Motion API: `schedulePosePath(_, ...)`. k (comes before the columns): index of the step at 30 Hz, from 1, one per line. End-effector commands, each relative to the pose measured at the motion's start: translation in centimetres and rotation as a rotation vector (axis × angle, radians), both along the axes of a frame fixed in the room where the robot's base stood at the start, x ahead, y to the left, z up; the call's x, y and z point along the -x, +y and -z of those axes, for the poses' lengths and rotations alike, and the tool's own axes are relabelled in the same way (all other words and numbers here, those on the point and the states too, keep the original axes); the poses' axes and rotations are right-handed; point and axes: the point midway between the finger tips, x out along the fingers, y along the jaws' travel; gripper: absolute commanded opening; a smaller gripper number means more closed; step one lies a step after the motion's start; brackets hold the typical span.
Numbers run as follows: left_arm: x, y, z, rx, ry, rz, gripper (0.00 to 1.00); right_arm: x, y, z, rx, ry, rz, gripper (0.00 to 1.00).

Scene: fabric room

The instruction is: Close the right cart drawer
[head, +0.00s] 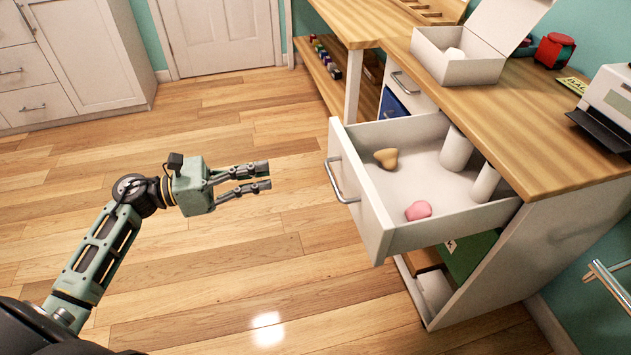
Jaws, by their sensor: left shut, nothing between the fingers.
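The white cart drawer (362,205) is pulled well out of the wooden-topped cart (545,140), its front facing left. Its metal handle (340,180) is on the outer face of that front. Inside lie a tan heart-like lump (386,158), a pink lump (418,210) and two white cylinders (456,150). My left gripper (268,177) is shut and empty. It is to the left of the drawer handle, apart from it, with its fingers pointing right toward the drawer front. My right gripper is not in view.
An open white box (452,68) and a printer (606,105) stand on the cart top. A green item (470,252) shows under the drawer. A metal bar (612,285) is at the right edge. White cabinets (85,50) stand back left. The wooden floor (240,240) is clear.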

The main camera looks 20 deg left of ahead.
Motion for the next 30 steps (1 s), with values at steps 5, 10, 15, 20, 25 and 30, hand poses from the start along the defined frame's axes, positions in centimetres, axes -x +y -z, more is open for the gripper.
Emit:
schedulePosePath(5,-1.0,-1.7,-0.2,-0.003,-0.006,0.005,0.00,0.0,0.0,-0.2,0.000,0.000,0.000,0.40)
schedulePosePath(10,-3.0,-4.6,-0.3,-0.001,-0.007,0.004,0.00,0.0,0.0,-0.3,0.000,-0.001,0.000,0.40)
schedulePosePath(15,-5.1,-7.6,-0.3,0.002,-0.004,0.004,0.00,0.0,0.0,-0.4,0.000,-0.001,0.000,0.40)
schedulePosePath(20,-6.6,-9.8,-0.2,0.002,-0.003,0.002,0.00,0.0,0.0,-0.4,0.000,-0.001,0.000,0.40)
schedulePosePath(25,-7.5,-11.2,-0.1,0.002,0.000,0.001,0.00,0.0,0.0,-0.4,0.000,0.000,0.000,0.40)
schedulePosePath(30,-7.8,-11.5,-0.1,0.000,0.000,0.001,0.00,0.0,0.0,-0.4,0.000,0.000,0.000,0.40)
